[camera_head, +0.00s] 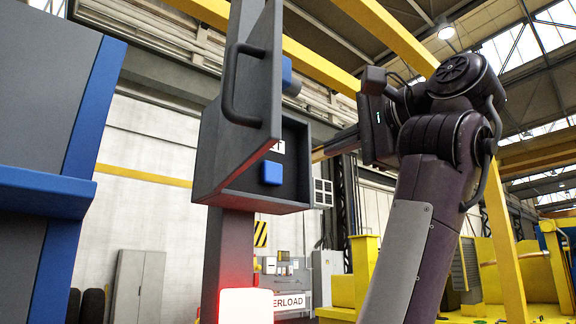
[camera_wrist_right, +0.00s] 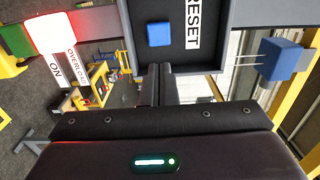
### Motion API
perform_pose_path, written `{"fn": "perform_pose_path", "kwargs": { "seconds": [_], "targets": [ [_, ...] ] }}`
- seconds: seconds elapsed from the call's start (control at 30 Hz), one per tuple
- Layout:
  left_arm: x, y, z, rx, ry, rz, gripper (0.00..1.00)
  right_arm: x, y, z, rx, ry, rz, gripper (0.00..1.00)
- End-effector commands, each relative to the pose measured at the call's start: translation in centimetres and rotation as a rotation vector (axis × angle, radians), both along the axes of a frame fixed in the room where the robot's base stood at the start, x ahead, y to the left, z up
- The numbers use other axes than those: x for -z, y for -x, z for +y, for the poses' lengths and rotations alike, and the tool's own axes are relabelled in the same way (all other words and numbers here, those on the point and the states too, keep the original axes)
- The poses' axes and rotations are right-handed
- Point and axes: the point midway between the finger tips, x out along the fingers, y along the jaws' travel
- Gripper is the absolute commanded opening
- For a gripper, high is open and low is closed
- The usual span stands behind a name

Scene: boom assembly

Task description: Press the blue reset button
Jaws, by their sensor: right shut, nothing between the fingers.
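The blue reset button (camera_head: 271,172) is a small square block inside an open dark box (camera_head: 250,200) on a grey post. The wrist view shows the button (camera_wrist_right: 159,34) beside a white RESET label (camera_wrist_right: 193,25). My right gripper (camera_head: 325,150) comes in from the right, at the right side of the box. Its fingers (camera_wrist_right: 157,70) are shut and empty, pointing towards the box. In the wrist picture the tips lie just below the button, with a gap between. I cannot tell whether they touch the box. My left gripper is out of view.
The box's dark door (camera_head: 245,120) with its handle stands open at the left. A blue knob (camera_head: 287,72) sticks out above the box; it also shows in the wrist view (camera_wrist_right: 283,58). A red-glowing lamp (camera_head: 245,306) is below, by an OVERLOAD sign. A blue-grey cabinet (camera_head: 45,190) stands left.

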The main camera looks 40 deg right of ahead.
Motion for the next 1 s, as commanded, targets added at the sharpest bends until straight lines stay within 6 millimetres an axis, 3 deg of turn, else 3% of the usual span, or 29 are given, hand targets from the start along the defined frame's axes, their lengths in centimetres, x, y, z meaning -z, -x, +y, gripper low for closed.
{"fn": "perform_pose_path", "kwargs": {
  "seconds": [0.17,0.7,1.0],
  "targets": [
    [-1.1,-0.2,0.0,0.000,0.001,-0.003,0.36,-0.3,-1.7,0.2,-0.001,0.002,0.003,0.00],
    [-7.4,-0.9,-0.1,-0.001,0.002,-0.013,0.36,-0.4,-12.1,0.9,0.000,0.001,0.003,0.00],
    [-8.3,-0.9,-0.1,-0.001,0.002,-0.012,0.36,0.0,-14.0,1.1,0.001,0.002,0.000,0.00]
  ]
}}
